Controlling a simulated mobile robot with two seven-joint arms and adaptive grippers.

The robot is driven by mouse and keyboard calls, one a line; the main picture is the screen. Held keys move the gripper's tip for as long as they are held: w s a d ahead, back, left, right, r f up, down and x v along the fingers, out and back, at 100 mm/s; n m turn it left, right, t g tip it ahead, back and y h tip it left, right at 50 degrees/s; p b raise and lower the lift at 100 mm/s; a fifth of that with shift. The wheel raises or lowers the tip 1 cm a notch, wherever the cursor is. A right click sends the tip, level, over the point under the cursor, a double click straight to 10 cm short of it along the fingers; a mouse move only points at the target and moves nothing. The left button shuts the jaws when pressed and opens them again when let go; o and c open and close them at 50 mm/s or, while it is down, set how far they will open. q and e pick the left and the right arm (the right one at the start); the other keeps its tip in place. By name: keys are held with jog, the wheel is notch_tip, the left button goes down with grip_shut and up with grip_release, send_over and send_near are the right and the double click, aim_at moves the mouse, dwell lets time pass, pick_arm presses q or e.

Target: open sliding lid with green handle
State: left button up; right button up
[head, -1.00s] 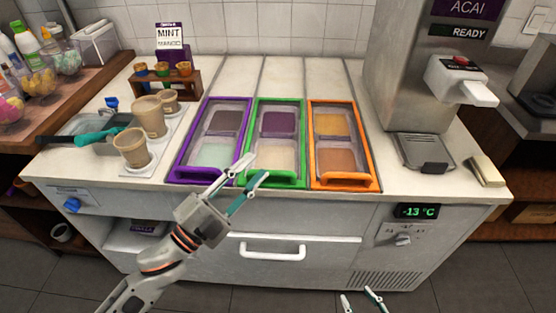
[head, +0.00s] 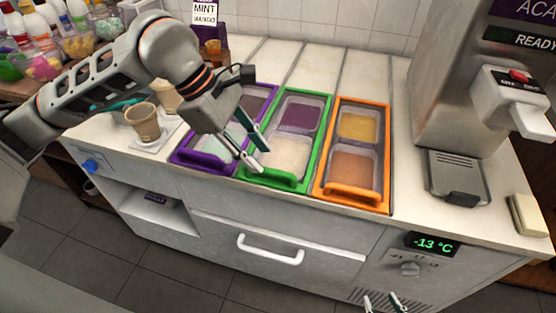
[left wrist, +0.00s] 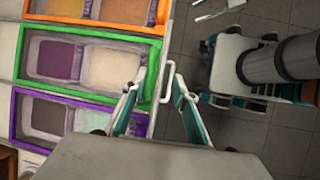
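The green-framed sliding lid (head: 325,125) lies over a purple tub and a cream tub, between a purple-framed and an orange-framed lid. Its green handle (head: 270,176) is at the front end. My left gripper (head: 262,160) is open and empty, with its fingers just above the front left part of the green lid, near the handle. In the left wrist view, the green frame (left wrist: 88,29) shows ahead of the fingers, and its handle end lies close to the spread fingertips (left wrist: 156,70). Contact cannot be told. My right gripper (head: 383,303) is open and empty at the bottom edge.
The purple-framed lid (head: 185,156) is to the left, partly hidden by my left arm. The orange-framed lid (head: 384,160) is to the right. A cup (head: 145,125) stands left of the lids. A dispenser (head: 445,90) stands right. A drawer handle (head: 270,250) is below the counter.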

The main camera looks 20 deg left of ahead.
aim_at(269, 169)
pick_arm(q)
jog(key=shift+t+y, duration=0.3)
jog(key=shift+y, duration=0.1)
jog(key=w+f, duration=0.1)
jog(key=f, duration=0.3)
jog(key=w+d+f, duration=0.1)
jog(key=f, duration=0.1)
jog(key=shift+w+f, duration=0.25)
jog(key=shift+w, duration=0.05)
grip_shut()
